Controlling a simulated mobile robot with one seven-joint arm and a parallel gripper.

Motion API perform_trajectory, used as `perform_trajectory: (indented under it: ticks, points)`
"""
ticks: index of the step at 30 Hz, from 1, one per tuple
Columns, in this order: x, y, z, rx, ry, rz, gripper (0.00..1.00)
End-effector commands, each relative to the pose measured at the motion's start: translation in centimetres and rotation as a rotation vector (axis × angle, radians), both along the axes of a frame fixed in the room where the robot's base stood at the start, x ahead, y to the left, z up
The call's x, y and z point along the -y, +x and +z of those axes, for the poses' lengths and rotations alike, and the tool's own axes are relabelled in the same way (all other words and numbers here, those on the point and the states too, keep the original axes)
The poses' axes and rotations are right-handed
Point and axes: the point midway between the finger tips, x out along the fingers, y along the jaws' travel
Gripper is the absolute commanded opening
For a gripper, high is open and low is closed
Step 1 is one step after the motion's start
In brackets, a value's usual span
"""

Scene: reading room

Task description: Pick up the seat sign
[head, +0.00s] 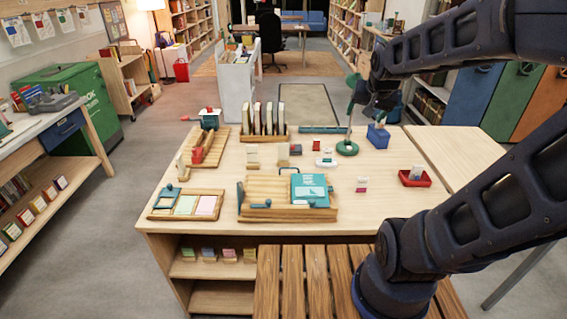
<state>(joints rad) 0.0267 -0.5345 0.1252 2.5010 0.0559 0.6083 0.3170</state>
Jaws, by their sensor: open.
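No sign can be read for certain as the seat sign. A small upright white card with a red lower part (362,184) stands alone on the right half of the wooden table (300,226); it may be the sign. Another small white card (327,157) stands further back, left of the green lamp base. My gripper (372,108) is above the table's back right, behind the small cards and beside the green lamp. It looks empty and open; its fingers are small and dark, partly merged with the lamp behind. Nothing touches the red-and-white card.
A green desk lamp (347,148) and a blue box (378,140) stand near my gripper. A red tray (404,179) lies at the right. A wooden rack (262,214) with a teal book (309,188) is front centre.

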Motion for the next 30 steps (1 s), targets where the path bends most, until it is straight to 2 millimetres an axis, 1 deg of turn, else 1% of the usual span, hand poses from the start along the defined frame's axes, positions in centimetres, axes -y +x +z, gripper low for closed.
perform_trajectory:
  ticks: [1,6,15,21,30]
  points:
    - [-0.7,1.5,-0.5,0.014,0.025,-0.025,0.73]
    - [-3.4,6.5,-1.8,0.086,0.137,-0.124,0.73]
    - [-8.5,14.0,-4.8,0.188,0.386,-0.287,0.73]
    - [-11.9,18.1,-7.1,0.234,0.585,-0.396,0.73]
    - [-16.7,23.0,-10.6,0.269,0.92,-0.572,0.73]
